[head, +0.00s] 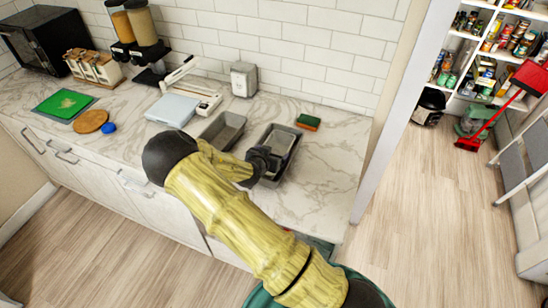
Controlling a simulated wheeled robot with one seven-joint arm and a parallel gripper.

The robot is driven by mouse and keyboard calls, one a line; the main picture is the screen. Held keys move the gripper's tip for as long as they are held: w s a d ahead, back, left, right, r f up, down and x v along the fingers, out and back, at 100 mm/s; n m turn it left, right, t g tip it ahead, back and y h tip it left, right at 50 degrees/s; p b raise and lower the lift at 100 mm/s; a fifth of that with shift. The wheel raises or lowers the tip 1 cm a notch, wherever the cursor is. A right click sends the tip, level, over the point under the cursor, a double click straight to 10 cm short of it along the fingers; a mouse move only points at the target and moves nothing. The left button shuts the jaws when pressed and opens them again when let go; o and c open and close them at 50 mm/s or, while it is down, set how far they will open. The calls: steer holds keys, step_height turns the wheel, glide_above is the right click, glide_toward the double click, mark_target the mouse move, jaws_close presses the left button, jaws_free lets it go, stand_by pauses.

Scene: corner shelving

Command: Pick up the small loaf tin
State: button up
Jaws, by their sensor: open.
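Two loaf tins stand side by side on the marble counter. The left one is a plain grey tin (222,131), and it looks smaller. The right one is a darker, larger tin (294,138) with a paler grey inside; I cannot tell whether another tin sits in it. My gripper (271,162) is open at the near left side of the dark tin, overlapping its edge in the picture. The fingers are small and dark, so I cannot tell whether they touch it. My arm hides part of the counter in front of the grey tin.
A green and orange sponge (308,122) lies right of the tins. A metal napkin holder (244,79) stands behind them. Bare counter (335,155) lies to the right, up to the counter's end.

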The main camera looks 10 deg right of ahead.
steer(key=shift+c, duration=0.3)
steer(key=c, duration=0.7)
steer(key=shift+r, duration=0.15)
step_height(320, 180, up, 28)
steer(key=shift+f+b, duration=0.1)
steer(key=shift+b, duration=0.6)
